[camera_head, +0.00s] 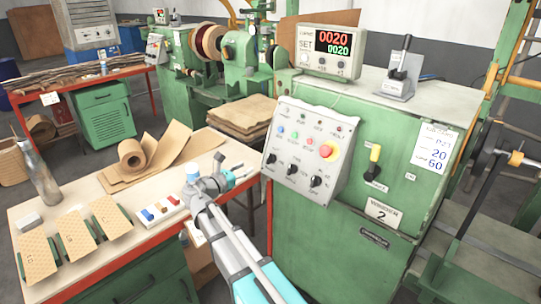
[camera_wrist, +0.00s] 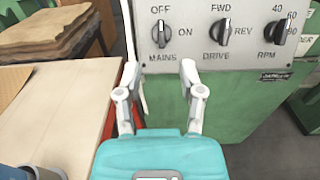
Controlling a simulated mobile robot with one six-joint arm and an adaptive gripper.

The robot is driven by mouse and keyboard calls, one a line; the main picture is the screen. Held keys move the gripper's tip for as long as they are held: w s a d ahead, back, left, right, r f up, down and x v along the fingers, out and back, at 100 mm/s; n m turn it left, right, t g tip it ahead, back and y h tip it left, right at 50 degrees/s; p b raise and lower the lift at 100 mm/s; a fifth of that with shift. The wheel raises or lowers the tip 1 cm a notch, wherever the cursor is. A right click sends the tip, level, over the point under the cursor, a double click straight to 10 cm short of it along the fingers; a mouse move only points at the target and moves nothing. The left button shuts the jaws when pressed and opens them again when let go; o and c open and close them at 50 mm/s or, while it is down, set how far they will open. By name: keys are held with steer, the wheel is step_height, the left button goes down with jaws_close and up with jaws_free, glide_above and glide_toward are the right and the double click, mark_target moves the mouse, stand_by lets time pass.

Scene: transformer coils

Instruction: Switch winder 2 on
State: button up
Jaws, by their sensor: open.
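Winder 2 is the green cabinet (camera_head: 330,225) with a "Winder 2" plate (camera_head: 382,212). Its grey control panel (camera_head: 310,150) carries three black knobs: MAINS (camera_wrist: 161,30), DRIVE (camera_wrist: 221,33) and RPM (camera_wrist: 276,31). The MAINS knob's handle stands nearly upright, toward OFF above it; ON is at its right. The DRIVE knob appears to point up toward FWD. My gripper (camera_wrist: 160,70) is open and empty in the wrist view, its fingertips just below the MAINS knob, apparently apart from it. In the head view my gripper (camera_head: 236,178) is left of the panel.
A red-and-yellow stop button (camera_head: 327,150) and coloured buttons sit above the knobs. A lit display (camera_head: 330,48) stands on top. The workbench (camera_head: 92,190) with brown sheets lies left; stacked boards (camera_head: 242,115) are behind my gripper.

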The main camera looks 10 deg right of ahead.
mark_target(269, 155)
steer(key=x, duration=1.2)
steer(key=shift+d, duration=0.1)
jaws_close()
